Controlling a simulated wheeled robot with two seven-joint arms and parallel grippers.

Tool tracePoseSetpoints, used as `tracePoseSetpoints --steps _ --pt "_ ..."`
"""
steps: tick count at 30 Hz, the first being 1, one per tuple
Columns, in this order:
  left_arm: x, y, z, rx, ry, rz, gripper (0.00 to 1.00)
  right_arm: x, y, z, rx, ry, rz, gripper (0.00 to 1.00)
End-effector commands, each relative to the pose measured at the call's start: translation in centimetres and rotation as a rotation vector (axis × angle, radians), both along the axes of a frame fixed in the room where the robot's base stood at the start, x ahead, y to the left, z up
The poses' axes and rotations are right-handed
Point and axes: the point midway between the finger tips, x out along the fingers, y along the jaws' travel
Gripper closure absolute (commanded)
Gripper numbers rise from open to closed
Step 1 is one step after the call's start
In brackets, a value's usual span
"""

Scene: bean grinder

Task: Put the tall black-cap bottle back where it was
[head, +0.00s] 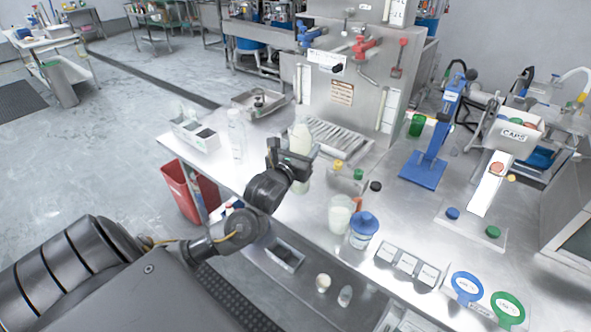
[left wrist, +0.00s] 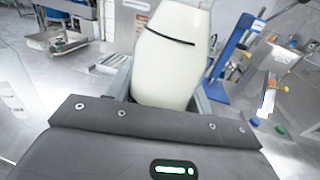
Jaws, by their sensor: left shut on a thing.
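My left gripper (head: 297,162) is shut around a pale cream bottle (head: 301,138), which stands roughly upright over the steel table. In the left wrist view the bottle (left wrist: 172,55) fills the space beyond the gripper, with a thin dark line across its upper part. I see no black cap; its top is cut off in the wrist view. I cannot tell whether its base touches the table. Another clear, pale bottle (head: 236,138) stands to the left, near the table's left edge. My right gripper is not in view.
A white box (head: 196,136) and a metal tray (head: 258,103) lie at the back left. Small capped bottles (head: 357,174), a pale-filled glass (head: 340,213) and a blue-lidded jar (head: 363,230) stand to the right. The steel dispenser (head: 350,85) rises behind. Bare table lies between the clear bottle and my gripper.

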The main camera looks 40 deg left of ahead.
Motion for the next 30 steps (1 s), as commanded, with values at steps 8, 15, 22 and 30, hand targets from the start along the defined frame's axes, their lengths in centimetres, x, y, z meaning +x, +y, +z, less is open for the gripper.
tracePoseSetpoints --steps 8,15,22,30 --pt "3.1 4.2 -3.4 -0.002 -0.003 0.003 0.95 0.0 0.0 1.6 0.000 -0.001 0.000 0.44" --pt "4.2 5.6 -5.7 -0.004 -0.007 0.000 0.95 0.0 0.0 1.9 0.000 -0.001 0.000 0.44" --pt "4.5 6.0 -6.3 -0.004 -0.006 0.000 0.95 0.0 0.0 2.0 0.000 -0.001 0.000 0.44" --pt "4.6 6.2 -9.3 -0.005 -0.006 0.000 0.95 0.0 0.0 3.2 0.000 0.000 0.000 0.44"
